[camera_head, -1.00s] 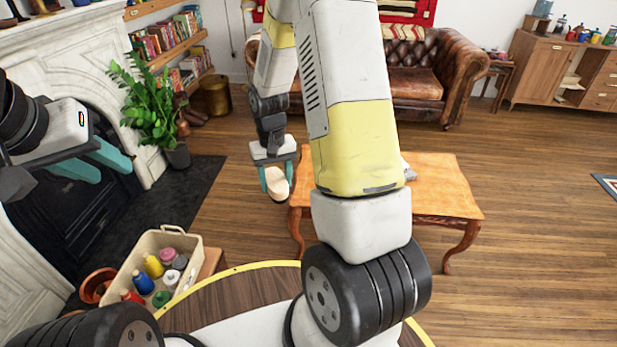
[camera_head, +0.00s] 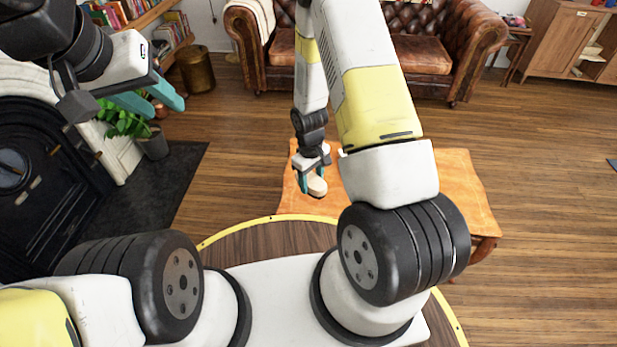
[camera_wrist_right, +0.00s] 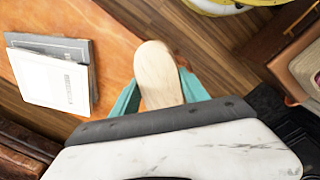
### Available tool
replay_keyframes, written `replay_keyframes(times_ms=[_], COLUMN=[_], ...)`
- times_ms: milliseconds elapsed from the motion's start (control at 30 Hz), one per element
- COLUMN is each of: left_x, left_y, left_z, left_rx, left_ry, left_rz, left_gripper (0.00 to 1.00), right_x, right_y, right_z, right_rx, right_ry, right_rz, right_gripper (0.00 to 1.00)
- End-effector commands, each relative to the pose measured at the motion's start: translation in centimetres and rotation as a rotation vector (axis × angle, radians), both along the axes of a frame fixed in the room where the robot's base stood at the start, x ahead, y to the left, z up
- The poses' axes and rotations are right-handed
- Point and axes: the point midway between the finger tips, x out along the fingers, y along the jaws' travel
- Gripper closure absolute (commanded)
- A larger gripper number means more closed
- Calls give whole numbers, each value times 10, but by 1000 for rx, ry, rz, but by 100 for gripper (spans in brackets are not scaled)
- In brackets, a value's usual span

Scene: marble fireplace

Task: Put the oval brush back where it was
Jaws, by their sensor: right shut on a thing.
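The oval brush (camera_head: 317,187) is a pale wooden oval in the head view. My right gripper (camera_head: 312,184) is shut on it, above the left part of the orange wooden table. In the right wrist view the brush (camera_wrist_right: 158,75) sits between the teal fingers of the right gripper (camera_wrist_right: 160,97), its pale back facing the camera; its underside is hidden. My left gripper (camera_head: 152,100) is at the upper left of the head view, in front of the fireplace and plant, with its teal fingers apart and nothing between them.
The orange table (camera_head: 465,195) is partly hidden by my right arm. Two books (camera_wrist_right: 55,75) lie on it, near the brush in the wrist view. A leather sofa (camera_head: 425,60) stands behind. A plant (camera_head: 125,118) and black fireplace (camera_head: 45,165) are at left.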

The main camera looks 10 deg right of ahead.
Motion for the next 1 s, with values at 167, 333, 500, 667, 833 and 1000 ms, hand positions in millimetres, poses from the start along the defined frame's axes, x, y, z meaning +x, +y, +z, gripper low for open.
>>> replay_keyframes(times_ms=[167,333,500,667,833,1000], left_x=[0,0,0,0,0,0], left_y=[0,0,0,0,0,0], left_z=[0,0,0,0,0,0], left_rx=[0,0,0,0,0,0], left_ry=[0,0,0,0,0,0], left_rz=[0,0,0,0,0,0], left_gripper=[64,64,64,64,64,64], right_x=[-40,-72,-86,-63,-19,22], right_y=[10,15,16,9,-6,-19], right_z=[-89,-139,-160,-165,-169,-173], right_rx=[1,18,31,33,33,33], right_ry=[23,27,25,17,18,20], right_rz=[350,589,700,713,709,708], right_gripper=[80,80,80,80,80,80])
